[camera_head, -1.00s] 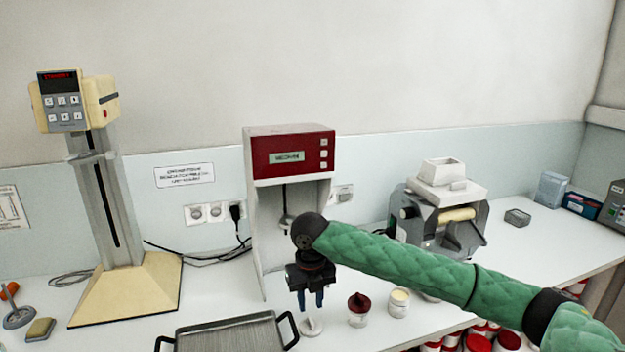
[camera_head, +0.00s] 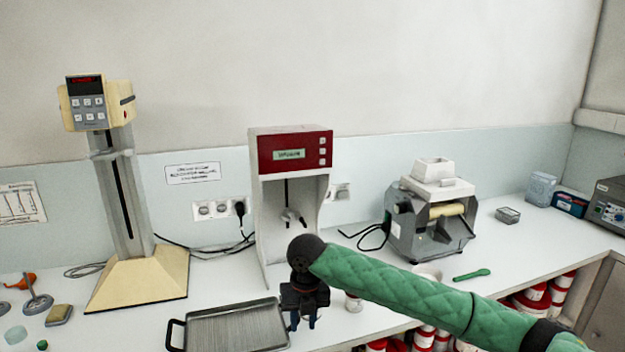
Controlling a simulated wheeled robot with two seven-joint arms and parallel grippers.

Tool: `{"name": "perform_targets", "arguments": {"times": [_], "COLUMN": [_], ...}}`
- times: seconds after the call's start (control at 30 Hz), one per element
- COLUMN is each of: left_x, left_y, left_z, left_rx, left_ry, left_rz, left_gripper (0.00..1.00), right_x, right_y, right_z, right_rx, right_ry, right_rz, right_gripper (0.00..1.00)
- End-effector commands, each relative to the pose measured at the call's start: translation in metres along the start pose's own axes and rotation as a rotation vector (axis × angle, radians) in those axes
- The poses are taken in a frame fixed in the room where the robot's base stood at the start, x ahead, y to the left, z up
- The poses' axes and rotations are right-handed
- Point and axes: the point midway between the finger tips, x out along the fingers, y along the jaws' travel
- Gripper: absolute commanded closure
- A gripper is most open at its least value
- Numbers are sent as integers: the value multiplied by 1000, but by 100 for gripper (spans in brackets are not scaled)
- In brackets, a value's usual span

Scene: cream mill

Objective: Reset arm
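My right arm, in a green quilted sleeve, reaches in from the lower right. My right gripper (camera_head: 304,321) points down in front of the red-topped mixer (camera_head: 292,150), just right of the grey ridged tray (camera_head: 235,328). Its two dark blue fingertips are apart with nothing seen between them. A small white container (camera_head: 353,303) shows partly, just right of the gripper and below the arm. My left gripper is not in view.
A cream stand machine (camera_head: 135,280) stands at left, with a sponge (camera_head: 59,314) near it. A grey roller mill (camera_head: 432,225) stands behind my arm. A green spatula (camera_head: 472,275) lies on the bench right of it. Red and white jars (camera_head: 530,298) sit below the bench edge.

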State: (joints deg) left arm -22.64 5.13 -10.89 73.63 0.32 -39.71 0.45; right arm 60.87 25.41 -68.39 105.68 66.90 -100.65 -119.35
Motion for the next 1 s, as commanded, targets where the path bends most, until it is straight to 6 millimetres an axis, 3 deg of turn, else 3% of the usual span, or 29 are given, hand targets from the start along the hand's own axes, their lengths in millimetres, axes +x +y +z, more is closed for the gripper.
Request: {"name": "perform_targets", "arguments": {"times": [0.43,0.7,1.0], "left_x": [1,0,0], "left_y": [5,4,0], "left_z": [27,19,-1], "left_rx": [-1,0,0], "left_ry": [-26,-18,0], "left_rz": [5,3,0], "left_gripper": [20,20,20], "right_x": [44,68,92], "right_y": [39,55,55], "right_z": [-43,-75,-109], "right_rx": [301,595,966], "right_ry": [-26,-28,-3], "right_rz": [145,265,382], "right_gripper": [71,71,71]}}
